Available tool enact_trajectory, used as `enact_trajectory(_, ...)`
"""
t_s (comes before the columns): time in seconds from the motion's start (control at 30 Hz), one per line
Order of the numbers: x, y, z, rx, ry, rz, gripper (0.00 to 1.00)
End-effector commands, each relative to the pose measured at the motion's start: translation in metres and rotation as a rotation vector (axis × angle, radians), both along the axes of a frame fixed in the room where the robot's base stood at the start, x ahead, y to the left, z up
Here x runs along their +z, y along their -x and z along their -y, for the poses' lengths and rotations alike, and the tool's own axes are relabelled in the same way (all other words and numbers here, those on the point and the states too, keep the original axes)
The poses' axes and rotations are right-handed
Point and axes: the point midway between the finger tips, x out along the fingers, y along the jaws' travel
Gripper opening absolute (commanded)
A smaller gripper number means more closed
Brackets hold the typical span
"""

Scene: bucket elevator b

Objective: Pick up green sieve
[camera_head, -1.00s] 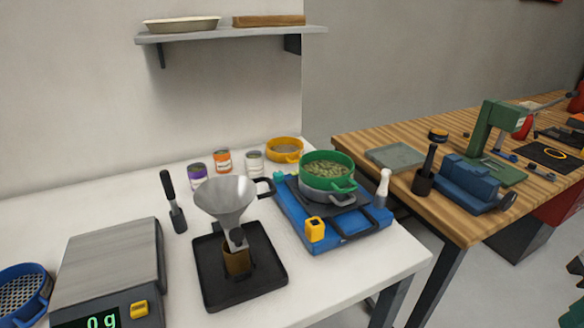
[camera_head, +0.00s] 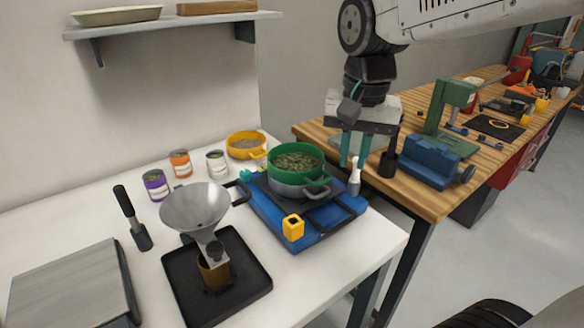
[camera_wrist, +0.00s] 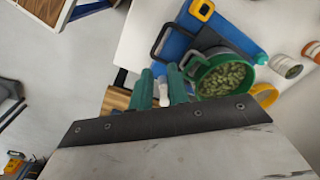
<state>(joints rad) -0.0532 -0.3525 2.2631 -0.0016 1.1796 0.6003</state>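The green sieve (camera_head: 313,152) sits on a grey pot (camera_head: 284,188) on the blue camping stove (camera_head: 328,222) and holds pale green pieces. In the wrist view the green sieve (camera_wrist: 201,78) is just right of my fingers, with its contents visible. My gripper (camera_head: 355,164) hangs above and behind the right side of the stove, its two teal fingers pointing down. In the wrist view my gripper (camera_wrist: 162,76) shows its fingers apart with a gap between them. A white-handled object shows through this gap. The fingers are apart from the sieve.
A metal funnel (camera_head: 195,206) stands over a black tray (camera_head: 176,293) left of the stove. A yellow sieve (camera_head: 246,141) and several cans stand behind. A white bottle-like object (camera_head: 354,180) is close to my fingers. A wooden workbench (camera_head: 436,202) with a blue vise (camera_head: 430,163) lies right.

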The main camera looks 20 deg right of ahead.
Motion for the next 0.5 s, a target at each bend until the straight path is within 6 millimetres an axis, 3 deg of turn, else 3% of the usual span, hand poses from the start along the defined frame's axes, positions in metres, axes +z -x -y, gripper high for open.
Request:
enact_trajectory(0.03, -0.003, -0.024, -0.005, -0.073, -0.002, -0.017, 0.17)
enact_trajectory(0.2, -0.014, -0.084, -0.017, -0.302, -0.009, -0.04, 0.17)
enact_trajectory(0.33, -0.022, -0.109, -0.023, -0.404, -0.01, -0.049, 0.17)
enact_trajectory(0.5, -0.034, -0.119, -0.025, -0.449, -0.01, -0.053, 0.17)
